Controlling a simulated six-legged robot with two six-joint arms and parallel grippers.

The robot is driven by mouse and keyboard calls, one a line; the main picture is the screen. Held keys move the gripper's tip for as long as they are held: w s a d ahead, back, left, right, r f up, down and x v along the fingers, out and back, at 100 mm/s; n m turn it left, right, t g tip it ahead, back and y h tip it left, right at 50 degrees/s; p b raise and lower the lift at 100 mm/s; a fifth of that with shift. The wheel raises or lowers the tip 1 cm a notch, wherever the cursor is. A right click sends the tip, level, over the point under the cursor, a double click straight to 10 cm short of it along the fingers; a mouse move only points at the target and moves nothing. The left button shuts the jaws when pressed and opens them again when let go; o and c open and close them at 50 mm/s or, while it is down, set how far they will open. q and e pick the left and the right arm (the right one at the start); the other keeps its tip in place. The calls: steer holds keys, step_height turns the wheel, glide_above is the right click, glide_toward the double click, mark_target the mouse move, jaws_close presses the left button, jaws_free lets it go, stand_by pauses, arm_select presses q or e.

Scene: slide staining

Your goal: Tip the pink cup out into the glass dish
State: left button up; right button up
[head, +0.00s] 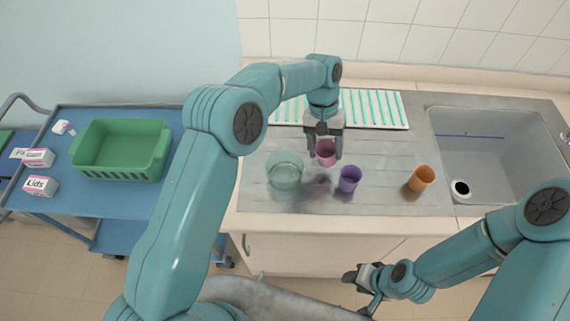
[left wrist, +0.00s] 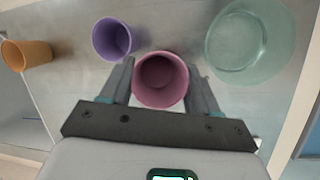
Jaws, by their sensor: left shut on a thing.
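The pink cup (head: 326,152) is held in my left gripper (head: 324,150), shut on it from both sides, above the steel counter and right of the glass dish. The cup also shows in the left wrist view (left wrist: 161,81), between the two fingers, its mouth facing the camera. The glass dish (head: 285,171) is clear and greenish and stands on the counter; it also shows in the left wrist view (left wrist: 237,43). No liquid can be made out in either. My right gripper (head: 362,283) is low in front of the counter, away from the cups; its fingers look apart.
A purple cup (head: 349,178) stands right of the dish, and an orange cup (head: 421,179) farther right by the sink (head: 490,150). A ribbed white rack (head: 372,108) lies behind. A blue cart at left carries a green basket (head: 121,150) and boxes (head: 40,186).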

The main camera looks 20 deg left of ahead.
arm_select(q)
steer(key=shift+w+d+f+y, duration=0.2)
steer(key=shift+d+f+y, duration=0.1)
steer(key=shift+f, duration=0.15)
steer(key=shift+w+d, duration=0.15)
steer(key=shift+w+d+r+g+y, duration=0.1)
steer(key=shift+d+r+g+y, duration=0.15)
steer(key=shift+g+y, duration=0.2)
steer(key=shift+w+d+r+y, duration=0.15)
steer(key=shift+w+y, duration=0.15)
steer(key=shift+y, duration=0.05)
steer(key=shift+s+r+n+g, duration=0.1)
steer(key=shift+s+n+g, duration=0.05)
steer(key=shift+n+g, duration=0.15)
